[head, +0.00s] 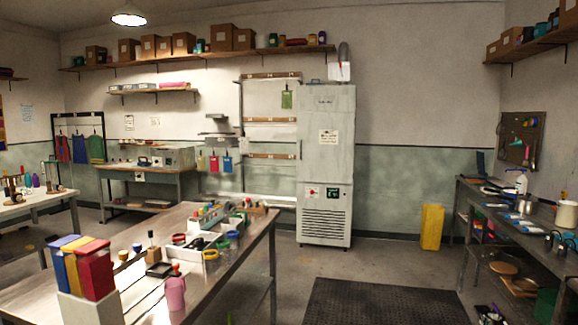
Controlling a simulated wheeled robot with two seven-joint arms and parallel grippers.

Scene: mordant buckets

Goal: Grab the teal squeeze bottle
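A small teal bottle-like thing (28,181) stands on the white-topped table (45,199) at the far left, beside a purple one. It is too small to tell for sure whether it is the teal squeeze bottle. No other clear teal squeeze bottle shows. Neither of my grippers is in view.
A metal worktable (245,238) in front holds colored bins (95,270), a pink pitcher (175,293) and a tray of small containers. A grey cabinet (326,165) stands behind. A cluttered bench (470,190) lines the right.

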